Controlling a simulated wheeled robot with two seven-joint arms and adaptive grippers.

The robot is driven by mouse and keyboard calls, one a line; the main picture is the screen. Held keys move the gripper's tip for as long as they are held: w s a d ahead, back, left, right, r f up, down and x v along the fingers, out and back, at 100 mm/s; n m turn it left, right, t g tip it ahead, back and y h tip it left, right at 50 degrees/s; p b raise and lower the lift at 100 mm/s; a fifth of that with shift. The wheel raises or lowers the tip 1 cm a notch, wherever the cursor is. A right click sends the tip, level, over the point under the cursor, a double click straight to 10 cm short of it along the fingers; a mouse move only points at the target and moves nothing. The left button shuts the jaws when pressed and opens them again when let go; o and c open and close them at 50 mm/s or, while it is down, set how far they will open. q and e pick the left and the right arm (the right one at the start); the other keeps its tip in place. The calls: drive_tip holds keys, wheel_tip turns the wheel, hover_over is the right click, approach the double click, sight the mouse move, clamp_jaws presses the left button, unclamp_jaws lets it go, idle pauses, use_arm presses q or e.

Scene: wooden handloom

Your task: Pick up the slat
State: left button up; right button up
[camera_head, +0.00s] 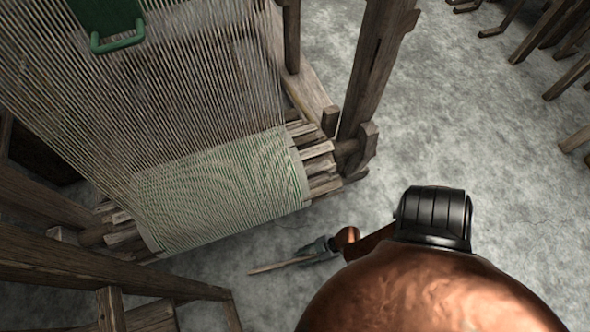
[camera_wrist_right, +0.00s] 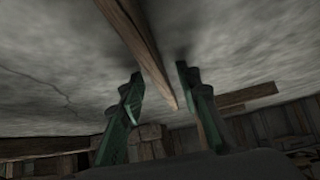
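The slat (camera_head: 282,265) is a thin, light brown strip of wood. In the head view it points left from my right gripper (camera_head: 320,248), low in front of the loom. In the right wrist view the slat (camera_wrist_right: 142,45) runs from the top edge down between the two green fingers of my right gripper (camera_wrist_right: 160,72). The fingers stand apart, with a visible gap on each side of the slat, so the gripper looks open around it. My copper right forearm hides part of the floor in the head view.
The wooden loom (camera_head: 362,75) fills the left, with pale woven cloth (camera_head: 225,188) on its roller and a green handled piece (camera_head: 118,42) above the threads. A wooden bench-like frame (camera_head: 75,265) stands at lower left. Grey floor (camera_head: 470,110) is open at right.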

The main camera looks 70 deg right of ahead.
drive_tip(key=shift+w, duration=0.15)
drive_tip(key=shift+c, duration=0.2)
clamp_jaws()
